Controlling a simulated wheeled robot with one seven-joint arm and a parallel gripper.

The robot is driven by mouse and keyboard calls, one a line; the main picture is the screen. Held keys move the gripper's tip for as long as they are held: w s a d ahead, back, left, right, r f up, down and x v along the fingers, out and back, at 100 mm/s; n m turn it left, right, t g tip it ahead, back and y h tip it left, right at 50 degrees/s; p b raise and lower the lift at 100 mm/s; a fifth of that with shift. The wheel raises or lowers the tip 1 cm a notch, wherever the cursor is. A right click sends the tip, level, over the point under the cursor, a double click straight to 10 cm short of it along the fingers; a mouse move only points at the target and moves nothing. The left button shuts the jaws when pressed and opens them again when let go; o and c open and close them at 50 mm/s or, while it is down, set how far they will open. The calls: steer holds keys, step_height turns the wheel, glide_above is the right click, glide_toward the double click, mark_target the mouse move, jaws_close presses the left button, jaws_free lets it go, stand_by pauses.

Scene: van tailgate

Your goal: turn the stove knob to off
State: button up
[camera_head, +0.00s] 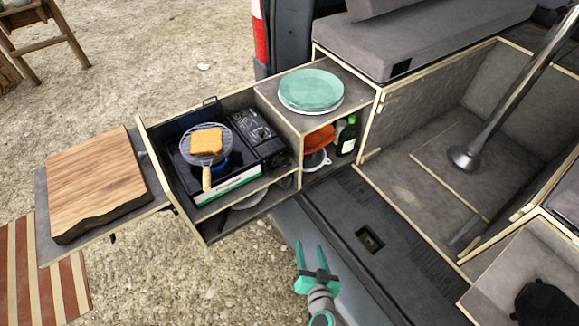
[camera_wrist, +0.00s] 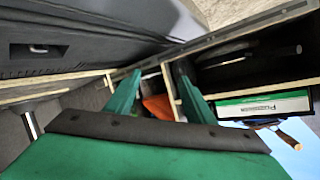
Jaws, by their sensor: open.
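The black camping stove (camera_head: 258,134) sits in the pulled-out wooden drawer unit, with a green and white front label. A blue glow shows under the round grill rack (camera_head: 207,159), which holds a slice of toast (camera_head: 206,141). The knob is too small to make out for sure on the stove's dark right-hand part. In the wrist view the stove's label side (camera_wrist: 262,106) shows at the right, seen tilted. My gripper (camera_head: 310,250) is open and empty, in front of and below the drawer unit, apart from the stove. Its two green fingers (camera_wrist: 155,88) also show in the wrist view.
Green plates (camera_head: 310,90) sit on top of the cabinet right of the stove. A dark bottle (camera_head: 346,136) and an orange item (camera_head: 319,140) are in the compartment below. A wooden board (camera_head: 95,183) lies on the left shelf. A metal post (camera_head: 510,90) stands at right.

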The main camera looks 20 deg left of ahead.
steer(key=w+a+r+n+y, duration=0.2)
steer(key=w+a+r+y, duration=0.15)
steer(key=w+r, duration=0.4)
steer(key=n+g+y, duration=0.1)
steer(key=n+y, duration=0.3)
steer(key=y, duration=0.1)
glide_toward(287, 164)
steer(key=x, duration=0.8)
steer(key=shift+w+a, duration=0.15)
steer(key=shift+w, duration=0.1)
steer(key=c, duration=1.1)
steer(key=shift+o, duration=0.4)
steer(key=shift+a+f, duration=0.1)
steer(key=shift+m, duration=0.3)
